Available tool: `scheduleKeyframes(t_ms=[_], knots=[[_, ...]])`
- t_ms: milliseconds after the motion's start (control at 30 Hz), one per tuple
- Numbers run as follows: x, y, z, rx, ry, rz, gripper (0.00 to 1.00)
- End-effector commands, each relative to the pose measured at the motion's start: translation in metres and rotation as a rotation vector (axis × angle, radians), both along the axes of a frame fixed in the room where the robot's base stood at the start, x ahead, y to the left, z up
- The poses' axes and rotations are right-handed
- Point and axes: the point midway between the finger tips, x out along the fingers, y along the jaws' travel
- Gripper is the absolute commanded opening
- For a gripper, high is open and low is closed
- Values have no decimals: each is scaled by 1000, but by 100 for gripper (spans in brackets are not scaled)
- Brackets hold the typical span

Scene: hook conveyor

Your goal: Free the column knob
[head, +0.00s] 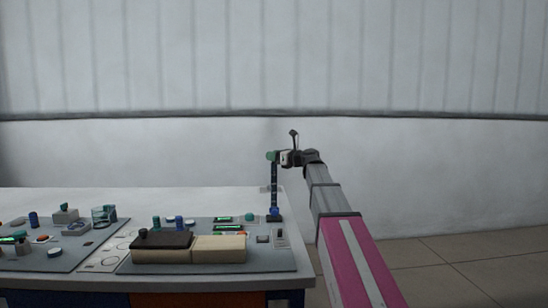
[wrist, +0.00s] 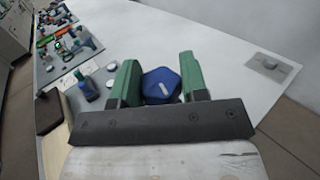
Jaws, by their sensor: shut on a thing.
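A dark, slender column (head: 274,185) stands upright at the right end of the control panel in the head view. In the wrist view a blue faceted knob (wrist: 162,88) with a white mark sits between the green fingers of my gripper (wrist: 159,70). My gripper is shut on this knob, one finger on each side. In the head view my gripper (head: 272,156) is at the column's top, and its fingers hide the knob there. A blue part (head: 274,212) shows at the column's foot. Whatever holds the knob underneath is hidden.
The control panel (head: 285,258) carries several knobs, green displays and a dark-and-cream block (head: 190,247). A white tabletop (head: 130,197) lies behind it. A small grey plate (wrist: 268,65) sits near the table edge. Open floor lies to the right.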

Motion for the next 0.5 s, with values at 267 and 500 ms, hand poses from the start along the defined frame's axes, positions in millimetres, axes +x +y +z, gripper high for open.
scheduleKeyframes(t_ms=[267, 500], knots=[[4, -1, 1, 1, 0, 259, 17], [5, -1, 1, 1, 0, 488, 17]])
